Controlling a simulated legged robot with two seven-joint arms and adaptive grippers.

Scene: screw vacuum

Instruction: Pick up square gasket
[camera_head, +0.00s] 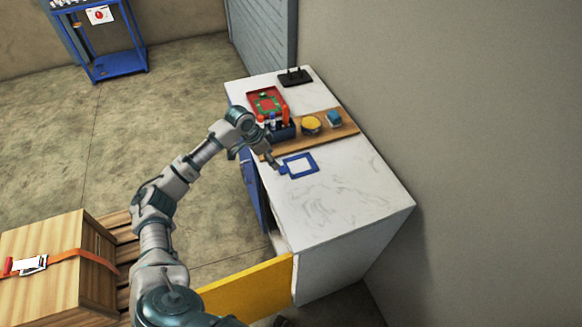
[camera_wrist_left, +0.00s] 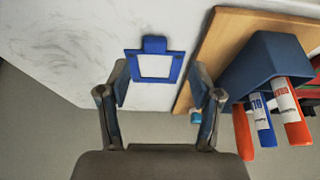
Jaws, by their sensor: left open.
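The square gasket (camera_head: 300,165) is a blue square frame with a tab on one side, lying flat on the white marbled counter top (camera_head: 345,205). In the left wrist view the gasket (camera_wrist_left: 155,81) lies ahead of the fingers, between their lines, with its tab on the far side. My left gripper (camera_head: 274,163) is at the gasket's left side in the head view. My right gripper is not in view.
A wooden board (camera_head: 340,128) holds a dark blue bin (camera_head: 285,131) of bottles, a yellow round item (camera_head: 311,124) and a blue block (camera_head: 334,118). A red tray (camera_head: 266,101) and black stand (camera_head: 295,77) sit behind. A yellow panel (camera_head: 250,290) sticks out in front. The counter's near part is clear.

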